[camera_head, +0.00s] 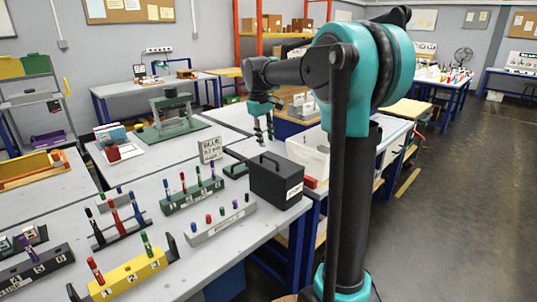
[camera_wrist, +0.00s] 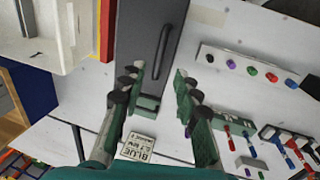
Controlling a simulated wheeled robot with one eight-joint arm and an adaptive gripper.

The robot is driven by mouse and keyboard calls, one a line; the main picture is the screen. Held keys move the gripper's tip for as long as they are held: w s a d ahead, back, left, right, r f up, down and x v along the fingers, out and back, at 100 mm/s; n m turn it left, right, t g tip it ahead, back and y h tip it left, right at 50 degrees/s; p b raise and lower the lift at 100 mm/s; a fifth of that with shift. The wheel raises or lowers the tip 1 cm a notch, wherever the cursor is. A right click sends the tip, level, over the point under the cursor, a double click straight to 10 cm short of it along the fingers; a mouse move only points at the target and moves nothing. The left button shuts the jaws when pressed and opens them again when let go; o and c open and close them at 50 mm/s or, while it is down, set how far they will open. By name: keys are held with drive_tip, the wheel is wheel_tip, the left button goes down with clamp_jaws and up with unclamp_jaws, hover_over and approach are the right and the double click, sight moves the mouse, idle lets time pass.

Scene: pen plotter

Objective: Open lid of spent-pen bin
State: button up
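The spent-pen bin appears to be the black box (camera_head: 276,182) with a bar handle on its lid and a small white label on its front. It stands at the right edge of the pen table, and its lid looks closed. In the wrist view the dark bin (camera_wrist: 150,22) is at the top centre, with its handle (camera_wrist: 161,46) between the fingers' lines. My gripper (camera_head: 264,138) is above and behind the bin in the head view, not visibly touching it. In the wrist view my gripper (camera_wrist: 159,88) is open, with nothing between its fingertips.
A small green block (camera_head: 236,170) and a card sign (camera_head: 210,150) stand beside the bin. Pen racks, including a grey one (camera_head: 222,222) and a green one (camera_head: 192,195), fill the table to the left. A white container (camera_head: 308,158) and a red item (camera_head: 309,182) are close on the right.

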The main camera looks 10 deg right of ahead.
sight(269, 158)
drive_tip(key=f, duration=0.5)
drive_tip(key=d+f, duration=0.1)
drive_tip(key=f, duration=0.1)
drive_tip(key=shift+w+d+f, duration=0.1)
drive_tip(key=shift+w+f, duration=0.05)
drive_tip(key=shift+w, duration=0.25)
clamp_jaws()
